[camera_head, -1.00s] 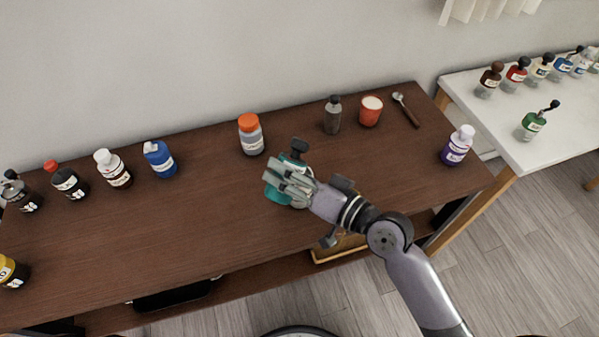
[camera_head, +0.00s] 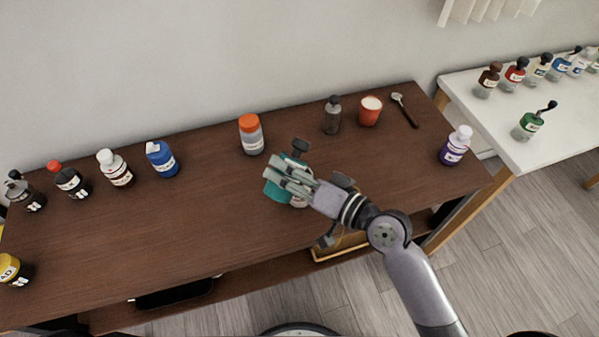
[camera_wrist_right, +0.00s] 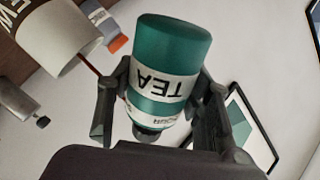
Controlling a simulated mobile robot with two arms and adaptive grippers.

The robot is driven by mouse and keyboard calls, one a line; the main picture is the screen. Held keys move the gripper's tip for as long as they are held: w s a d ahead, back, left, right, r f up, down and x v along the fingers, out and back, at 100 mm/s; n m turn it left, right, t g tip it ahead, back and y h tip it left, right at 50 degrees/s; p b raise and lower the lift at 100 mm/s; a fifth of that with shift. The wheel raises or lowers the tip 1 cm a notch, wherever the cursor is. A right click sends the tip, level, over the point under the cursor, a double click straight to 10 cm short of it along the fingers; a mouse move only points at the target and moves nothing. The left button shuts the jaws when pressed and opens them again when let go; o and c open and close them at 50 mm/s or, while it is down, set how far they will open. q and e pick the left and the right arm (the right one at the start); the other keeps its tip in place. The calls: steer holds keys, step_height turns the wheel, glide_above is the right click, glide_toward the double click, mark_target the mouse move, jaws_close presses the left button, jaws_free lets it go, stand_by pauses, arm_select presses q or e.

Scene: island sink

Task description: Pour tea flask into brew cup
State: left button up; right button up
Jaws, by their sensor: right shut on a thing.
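The teal tea flask (camera_wrist_right: 168,55), with a white TEA label, is between the fingers of my right gripper (camera_wrist_right: 160,100) in the right wrist view. The gripper is shut on it. In the head view the flask (camera_head: 275,191) is partly covered by my right gripper (camera_head: 292,178), over the front middle of the dark table. A pale cup (camera_wrist_right: 62,38) with a partly cut-off label ending in "EW" is beside the flask at the wrist view's upper left. My left gripper is not in view.
An orange-capped jar (camera_head: 251,136), a grey bottle (camera_head: 332,116), a red cup (camera_head: 370,111) and a spoon (camera_head: 404,109) stand or lie along the back. A purple bottle (camera_head: 455,146) is near the right edge. Several bottles stand at left. The table between is clear.

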steer(key=shift+r, duration=0.1)
steer(key=shift+f+m, duration=0.45)
steer(key=shift+m, duration=0.35)
stand_by(0.6)
